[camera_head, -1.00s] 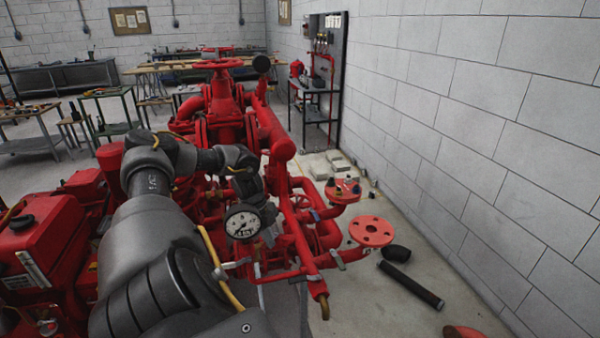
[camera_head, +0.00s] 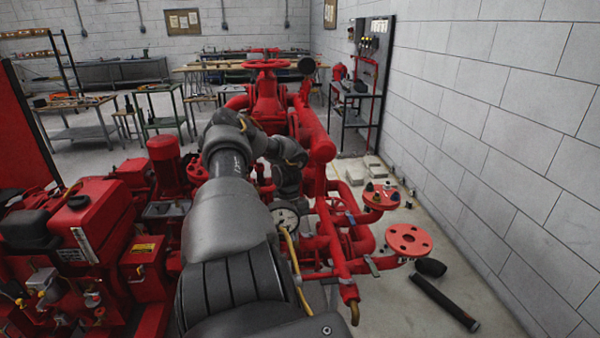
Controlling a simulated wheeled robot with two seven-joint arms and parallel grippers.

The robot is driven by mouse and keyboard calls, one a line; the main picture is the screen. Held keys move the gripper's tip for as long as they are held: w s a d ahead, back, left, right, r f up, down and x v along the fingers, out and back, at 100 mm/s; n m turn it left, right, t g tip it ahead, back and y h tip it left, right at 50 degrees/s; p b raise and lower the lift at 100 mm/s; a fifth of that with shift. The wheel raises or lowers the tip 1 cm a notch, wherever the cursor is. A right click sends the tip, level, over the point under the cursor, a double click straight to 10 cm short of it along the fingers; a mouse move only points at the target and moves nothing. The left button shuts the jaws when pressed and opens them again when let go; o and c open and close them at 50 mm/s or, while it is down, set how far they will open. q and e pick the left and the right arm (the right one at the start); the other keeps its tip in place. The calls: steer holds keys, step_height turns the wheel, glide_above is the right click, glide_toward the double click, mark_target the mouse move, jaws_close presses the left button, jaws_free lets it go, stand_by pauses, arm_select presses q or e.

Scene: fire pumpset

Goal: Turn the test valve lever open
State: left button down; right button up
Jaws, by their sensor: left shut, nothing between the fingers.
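The red pumpset pipework stands ahead of me. A small grey lever (camera_head: 372,266) sits on the low red pipe, beside the flange. A small bluish lever (camera_head: 350,217) sits on a pipe further back. I cannot tell for certain which is the test valve lever. My left arm reaches forward over the pumpset and bends down at the wrist. My left gripper (camera_head: 304,222) is shut and empty, close beside the round pressure gauge (camera_head: 286,217) and left of both levers. Its fingers are small and partly hidden among the pipes. My right gripper is out of view.
A red flange (camera_head: 409,240) and a red outlet with caps (camera_head: 381,196) stick out on the right. Red engine housings (camera_head: 80,220) fill the left. The block wall (camera_head: 500,130) closes the right side.

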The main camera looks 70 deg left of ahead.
arm_select(q)
steer(key=shift+a, duration=0.35)
stand_by(0.4)
